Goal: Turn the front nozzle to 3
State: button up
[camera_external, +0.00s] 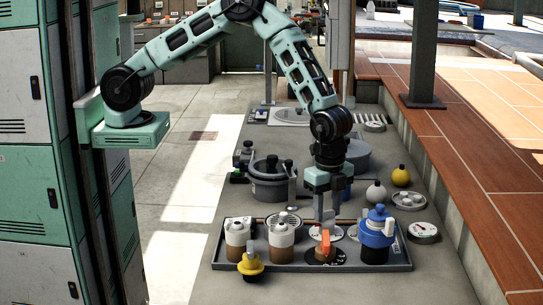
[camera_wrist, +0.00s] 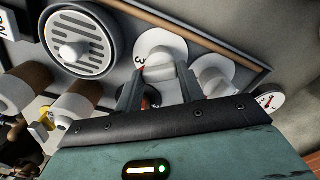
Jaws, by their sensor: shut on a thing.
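My gripper (camera_external: 325,215) points down over the long tray (camera_external: 405,262). In the wrist view its two fingers (camera_wrist: 160,80) stand on either side of a pale grey-white nozzle (camera_wrist: 161,60), shut on it. This nozzle sits on a white dial (camera_wrist: 143,46) with a 3 at its left edge. The nozzle is mostly hidden by the fingers in the external view. An orange nozzle (camera_external: 325,243) on a black dial (camera_external: 341,256) stands just in front of it. A second white dial with a pale nozzle (camera_wrist: 214,76) lies to the right.
A round grate (camera_wrist: 80,42) lies left of the held nozzle. A grey pot (camera_external: 269,185) stands behind.

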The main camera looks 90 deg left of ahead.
aim_at(327, 212)
jog(key=shift+m, duration=0.5)
jog(key=o, duration=1)
jog(key=shift+r, duration=0.15)
notch_tip(327, 212, up, 17)
jog(key=b, duration=0.3)
